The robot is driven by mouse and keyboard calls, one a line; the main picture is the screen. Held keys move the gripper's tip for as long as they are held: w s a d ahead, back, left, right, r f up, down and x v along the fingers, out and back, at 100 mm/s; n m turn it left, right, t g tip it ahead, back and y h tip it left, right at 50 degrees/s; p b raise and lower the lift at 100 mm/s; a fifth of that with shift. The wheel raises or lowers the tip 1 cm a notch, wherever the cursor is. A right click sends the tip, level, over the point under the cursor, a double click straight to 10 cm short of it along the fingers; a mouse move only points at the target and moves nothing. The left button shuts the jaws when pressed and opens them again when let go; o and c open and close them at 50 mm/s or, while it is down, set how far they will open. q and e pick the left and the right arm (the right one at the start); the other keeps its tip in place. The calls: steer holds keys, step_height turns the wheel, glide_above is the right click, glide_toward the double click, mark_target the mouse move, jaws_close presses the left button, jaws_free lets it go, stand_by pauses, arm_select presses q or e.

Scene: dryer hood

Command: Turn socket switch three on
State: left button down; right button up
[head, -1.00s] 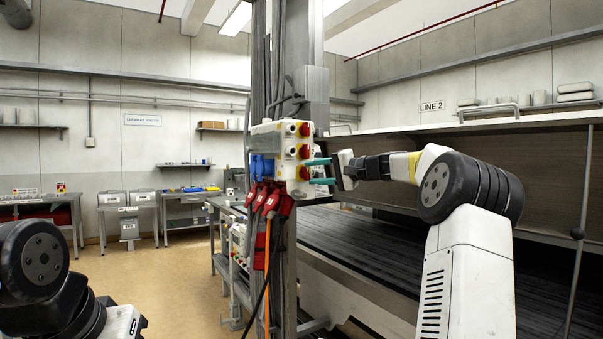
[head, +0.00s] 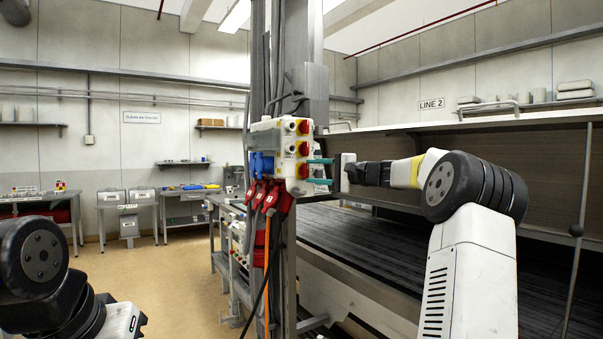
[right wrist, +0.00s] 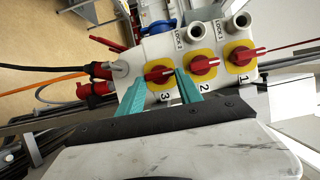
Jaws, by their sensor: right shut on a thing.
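The socket box (head: 266,139) hangs on the grey post in the head view, with a column of red rotary switches on yellow plates. In the right wrist view its switches are marked 1, 2 and 3: switch one (right wrist: 243,56), switch two (right wrist: 204,66) and switch three (right wrist: 160,74). All three red handles lie roughly along the row of switches. My right gripper (right wrist: 163,80) has its teal fingers on either side of switch three, shut on its handle. The right gripper also shows in the head view (head: 320,171), reaching from the right to the lowest switch. My left gripper is out of view.
Red plugs (head: 270,195) with an orange cable and dark cables hang under the box. A conveyor (head: 370,250) lies behind my right arm. Workbenches (head: 185,200) stand at the back left, with open floor before them.

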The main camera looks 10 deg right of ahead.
steer(key=o, duration=1.1)
steer(key=v, duration=0.7)
steer(key=shift+s+d, duration=0.25)
steer(key=shift+d, duration=0.05)
steer(key=shift+f, duration=0.1)
